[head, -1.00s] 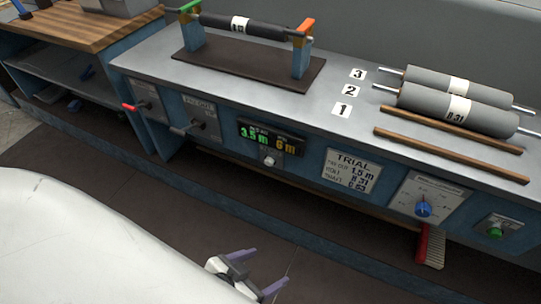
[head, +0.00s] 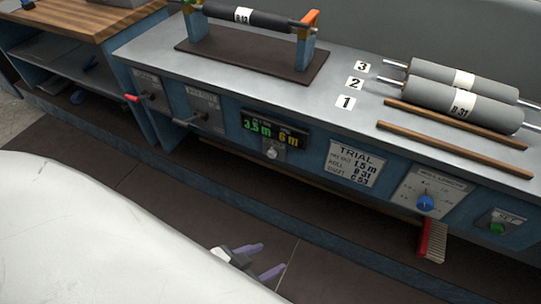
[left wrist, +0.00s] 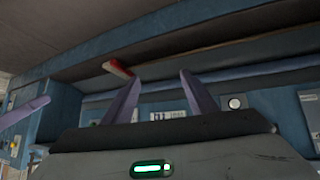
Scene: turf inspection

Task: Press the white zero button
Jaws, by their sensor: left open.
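The white zero button (head: 272,154) is a small round button on a grey plate under the lit display (head: 275,131) on the blue bench front. It also shows in the left wrist view (left wrist: 236,103), to the right of my fingers. My left gripper (head: 273,257) is open and empty, low in front of the bench and well apart from the button. Its two purple fingers also show in the left wrist view (left wrist: 160,95). A purple piece at that view's left edge looks like a finger of my right gripper (left wrist: 28,110); its opening cannot be seen.
A trial card (head: 354,163), a blue knob (head: 425,202) and a green button (head: 497,228) are on the bench front. Crank levers (head: 190,120) stick out left of the display. Grey rollers (head: 480,112) lie on top.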

